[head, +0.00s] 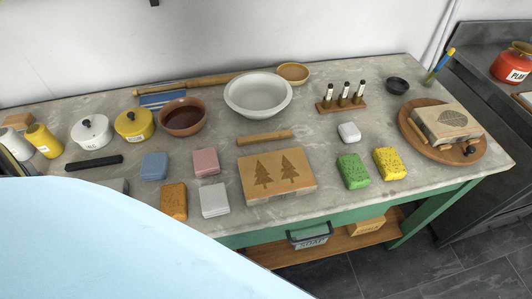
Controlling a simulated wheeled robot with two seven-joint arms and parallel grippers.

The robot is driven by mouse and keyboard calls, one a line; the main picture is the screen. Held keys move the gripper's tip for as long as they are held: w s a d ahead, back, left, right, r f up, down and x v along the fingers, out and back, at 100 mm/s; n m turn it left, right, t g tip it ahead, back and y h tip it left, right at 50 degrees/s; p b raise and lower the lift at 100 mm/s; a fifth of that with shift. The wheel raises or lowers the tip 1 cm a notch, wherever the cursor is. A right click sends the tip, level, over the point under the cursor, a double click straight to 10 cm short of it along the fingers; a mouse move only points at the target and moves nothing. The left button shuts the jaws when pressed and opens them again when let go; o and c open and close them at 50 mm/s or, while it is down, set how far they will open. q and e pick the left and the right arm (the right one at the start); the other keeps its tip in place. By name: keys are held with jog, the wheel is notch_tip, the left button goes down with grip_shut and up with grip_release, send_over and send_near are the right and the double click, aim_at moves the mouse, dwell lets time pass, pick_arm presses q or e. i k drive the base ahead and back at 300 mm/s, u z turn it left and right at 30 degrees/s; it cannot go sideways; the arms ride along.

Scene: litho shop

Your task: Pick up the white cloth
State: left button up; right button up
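The white cloth (214,200) looks like a small, pale, folded stack lying flat near the front edge of the stone-topped table. A speckled orange sponge (174,201) lies close on its left, and a pink folded cloth (206,161) lies just behind it. A blue folded cloth (155,166) is behind and to the left. A board with two tree shapes (276,175) lies to its right. Neither of my grippers shows in the head view.
A small white block (349,132), a green sponge (353,171) and a yellow sponge (389,163) lie farther right. A wooden rolling pin (264,138) and white bowl (258,94) are behind. The lower left of the view is blocked, partly covering a grey item (115,186).

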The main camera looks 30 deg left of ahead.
aim_at(214, 202)
jog(key=z, duration=0.9)
jog(key=k, duration=0.65)
jog(key=u, duration=1.2)
